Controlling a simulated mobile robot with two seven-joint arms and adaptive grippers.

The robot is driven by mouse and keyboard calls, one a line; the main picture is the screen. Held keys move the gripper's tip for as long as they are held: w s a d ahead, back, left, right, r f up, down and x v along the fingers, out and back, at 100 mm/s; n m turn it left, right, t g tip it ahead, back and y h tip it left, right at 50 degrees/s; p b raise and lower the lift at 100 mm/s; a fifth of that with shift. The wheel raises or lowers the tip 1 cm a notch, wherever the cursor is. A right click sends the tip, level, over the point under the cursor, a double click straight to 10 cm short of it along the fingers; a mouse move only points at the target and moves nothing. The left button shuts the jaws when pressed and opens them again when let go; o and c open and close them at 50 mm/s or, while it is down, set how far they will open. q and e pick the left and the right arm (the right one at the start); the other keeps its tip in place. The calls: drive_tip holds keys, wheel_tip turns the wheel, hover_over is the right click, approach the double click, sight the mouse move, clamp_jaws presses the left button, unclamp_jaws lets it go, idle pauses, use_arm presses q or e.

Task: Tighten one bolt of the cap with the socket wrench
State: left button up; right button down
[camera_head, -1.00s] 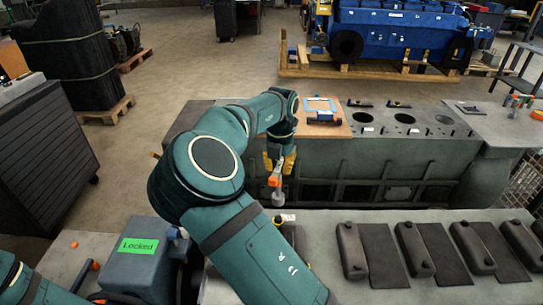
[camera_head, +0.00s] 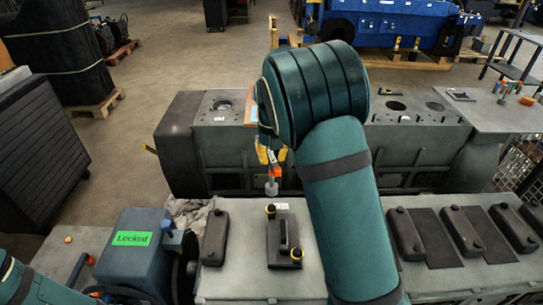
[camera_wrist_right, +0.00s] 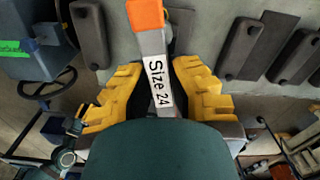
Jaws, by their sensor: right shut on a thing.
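The wrench's orange part and grey socket end (camera_head: 271,188) point down in the head view. The dark cap (camera_head: 283,238) lies on the block's top, a little nearer than the wrench. Two yellow-ringed bolts sit on it, a far bolt (camera_head: 270,209) and a near bolt (camera_head: 297,254). The wrench's end appears above and apart from the far bolt. My left gripper is not in view.
Dark covers (camera_head: 214,238) lie along the block, with several more to the right of my arm. A blue-grey box with a green "Locked" label (camera_head: 132,238) stands at left. A second engine block (camera_head: 215,150) lies behind the gripper.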

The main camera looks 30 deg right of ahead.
sight(271, 185)
drive_tip(key=n, duration=0.3)
drive_tip(key=shift+d+f, duration=0.1)
drive_tip(key=n+b, duration=0.2)
drive_tip(key=n, duration=0.1)
drive_tip(key=shift+f+n, duration=0.3)
drive_tip(key=shift+f, duration=0.1)
drive_tip(key=shift+f+n+b, duration=0.1)
drive_tip(key=shift+n+b, duration=0.3)
drive_tip(key=shift+n, duration=0.3)
drive_tip(key=n+b, duration=0.1)
drive_tip(key=n, duration=0.2)
drive_tip(key=shift+f, duration=0.15)
drive_tip(key=n, duration=0.4)
drive_tip(key=shift+f+b, duration=0.2)
drive_tip(key=shift+b, duration=0.2)
drive_tip(key=n, duration=0.3)
drive_tip(key=n+p, duration=0.1)
drive_tip(key=n, duration=0.1)
drive_tip(key=shift+f, duration=0.25)
drive_tip(key=n, duration=0.4)
drive_tip(key=f+n, duration=0.1)
drive_tip(key=n, duration=0.1)
drive_tip(key=shift+n+p, duration=0.4)
wheel_tip(271, 185, down, 2)
drive_tip(key=shift+f+b, duration=0.15)
drive_tip(key=shift+b, duration=0.7)
drive_tip(key=shift+w+f, duration=0.1)
drive_tip(key=shift+f, duration=0.4)
drive_tip(key=shift+r, duration=0.1)
